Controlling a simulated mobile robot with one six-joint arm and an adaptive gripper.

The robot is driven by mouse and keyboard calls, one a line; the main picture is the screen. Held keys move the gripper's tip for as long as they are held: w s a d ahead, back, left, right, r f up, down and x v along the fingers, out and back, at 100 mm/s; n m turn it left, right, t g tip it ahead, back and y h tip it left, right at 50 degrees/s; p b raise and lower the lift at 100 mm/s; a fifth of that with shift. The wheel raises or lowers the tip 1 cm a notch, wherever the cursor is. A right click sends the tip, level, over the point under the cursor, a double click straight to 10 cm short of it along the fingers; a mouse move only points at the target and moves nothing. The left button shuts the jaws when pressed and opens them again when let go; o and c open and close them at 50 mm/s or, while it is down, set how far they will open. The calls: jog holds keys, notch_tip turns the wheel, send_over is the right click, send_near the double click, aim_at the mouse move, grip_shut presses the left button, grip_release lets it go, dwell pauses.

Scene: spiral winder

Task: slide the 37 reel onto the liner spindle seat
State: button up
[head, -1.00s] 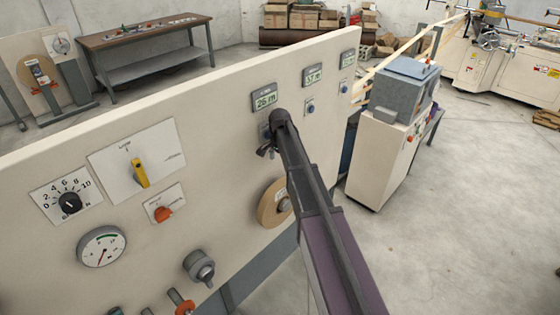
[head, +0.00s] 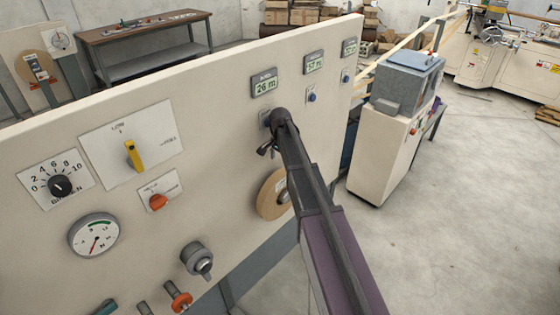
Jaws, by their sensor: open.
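My gripper (head: 267,149) is in front of the cream panel, just below the display that reads 26 m. Its jaws are open, small and dark in this view, and I see nothing between them. A tan reel (head: 268,200) hangs on the panel's front below my gripper, partly hidden by my arm. Another tan reel (head: 33,68) is on a board at the far left, with an orange-red part below it. I cannot read a 37 on either reel. I cannot tell which fitting is the liner spindle seat.
The cream panel (head: 225,140) carries a yellow switch (head: 133,154), a gauge (head: 95,237) and a protruding grey fitting (head: 197,260). A cream cabinet (head: 382,150) stands right of the panel. A workbench (head: 145,40) is at the back. The floor at right is clear.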

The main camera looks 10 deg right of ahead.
aim_at(280, 173)
jog(key=shift+a+f+b, duration=0.1)
jog(key=shift+f+b, duration=4.05)
jog(key=shift+f, duration=0.3)
jog(key=shift+c, duration=0.2)
grip_shut()
jog(key=c, duration=0.8)
grip_release()
grip_shut()
jog(key=shift+s, duration=0.15)
